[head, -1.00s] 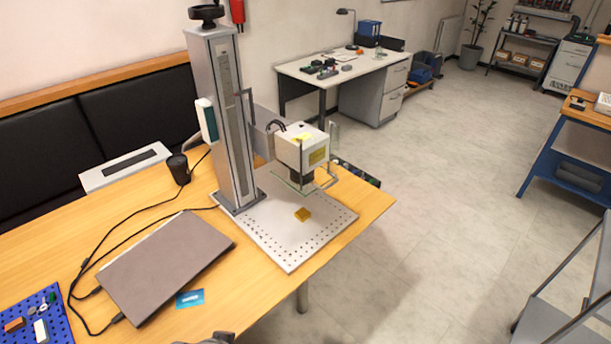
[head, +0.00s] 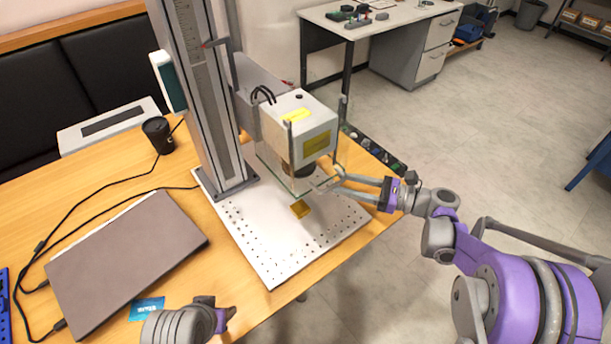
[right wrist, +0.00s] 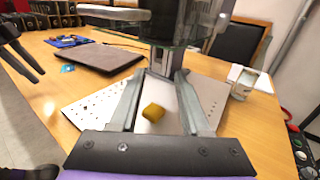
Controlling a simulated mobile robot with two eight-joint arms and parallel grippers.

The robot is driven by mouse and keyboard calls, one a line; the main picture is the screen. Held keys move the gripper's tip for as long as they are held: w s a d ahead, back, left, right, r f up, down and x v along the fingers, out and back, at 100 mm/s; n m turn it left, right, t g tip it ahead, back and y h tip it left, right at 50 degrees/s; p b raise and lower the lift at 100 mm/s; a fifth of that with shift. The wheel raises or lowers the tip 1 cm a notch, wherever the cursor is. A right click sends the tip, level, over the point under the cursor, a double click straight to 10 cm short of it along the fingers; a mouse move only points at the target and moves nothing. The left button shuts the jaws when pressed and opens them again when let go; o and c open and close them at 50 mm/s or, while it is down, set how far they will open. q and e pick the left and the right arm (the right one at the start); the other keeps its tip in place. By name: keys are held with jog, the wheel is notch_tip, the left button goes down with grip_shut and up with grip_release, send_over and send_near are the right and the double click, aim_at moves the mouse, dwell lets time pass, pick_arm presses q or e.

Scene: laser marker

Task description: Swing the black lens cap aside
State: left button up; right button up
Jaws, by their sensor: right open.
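The laser head (head: 290,130) is a pale box on a tall column, with a clear guard around its underside. A dark round part (head: 306,168) shows under it, partly behind the guard; I cannot tell lens from black cap. My right gripper (head: 338,181) is open, at the right side of the guard below the head. In the right wrist view its fingers (right wrist: 155,76) are spread and empty, and the guard (right wrist: 125,32) is above them. My left arm's end (head: 222,318) shows at the bottom of the head view; its finger state is unclear.
A yellow block (head: 300,208) lies on the perforated plate (head: 272,255) under the head. A closed laptop (head: 125,262), a blue card (head: 147,308), cables and a black cup (head: 158,135) are on the wooden table. Small dark items (head: 375,150) lie at the far right edge.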

jog(key=x, duration=1)
jog(key=shift+a, duration=0.35)
jog(key=shift+w+r, duration=0.1)
jog(key=shift+c, duration=0.2)
grip_shut()
dwell(0.7)
